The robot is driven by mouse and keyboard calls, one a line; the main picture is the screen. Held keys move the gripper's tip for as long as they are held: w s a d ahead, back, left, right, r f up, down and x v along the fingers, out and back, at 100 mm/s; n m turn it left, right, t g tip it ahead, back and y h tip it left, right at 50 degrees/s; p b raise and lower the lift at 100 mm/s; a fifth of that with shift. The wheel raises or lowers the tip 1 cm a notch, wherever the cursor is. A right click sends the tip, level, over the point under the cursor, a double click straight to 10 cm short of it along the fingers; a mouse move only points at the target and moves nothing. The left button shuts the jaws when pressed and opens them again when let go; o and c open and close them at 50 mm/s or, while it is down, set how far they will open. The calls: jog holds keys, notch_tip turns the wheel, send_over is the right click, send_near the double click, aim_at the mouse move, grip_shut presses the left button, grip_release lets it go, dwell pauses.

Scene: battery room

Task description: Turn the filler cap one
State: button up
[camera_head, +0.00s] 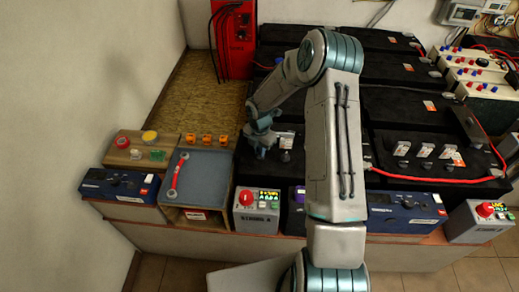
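My gripper (261,151) hangs from my arm over the left part of the front row of black batteries. Its fingers are small and dark here, and I cannot tell whether they are open or shut. A small dark knob, perhaps a filler cap (285,157), stands on the battery top just right of my gripper, below a white label. Whatever is directly under my gripper is hidden by it. Other small caps (403,164) show beside white labels on the battery farther right. My forearm hides part of the battery tops between.
A grey tray (205,180) with a red wrench (177,175) lies left of my gripper. Orange pieces (207,139) stand behind it. A grey box with a red button (246,199) and blue devices (121,185) line the front. A red cable (440,180) crosses the right batteries.

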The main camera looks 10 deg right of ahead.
grip_shut()
jog(key=m+b, duration=0.3)
jog(key=m, duration=0.2)
jog(key=shift+f, duration=0.1)
jog(key=m+b, duration=0.2)
jog(key=m, duration=0.4)
jog(key=shift+w+r, duration=0.1)
jog(key=shift+r, duration=0.1)
dwell(0.5)
jog(key=o, duration=0.6)
grip_release()
jog(key=shift+f, duration=0.1)
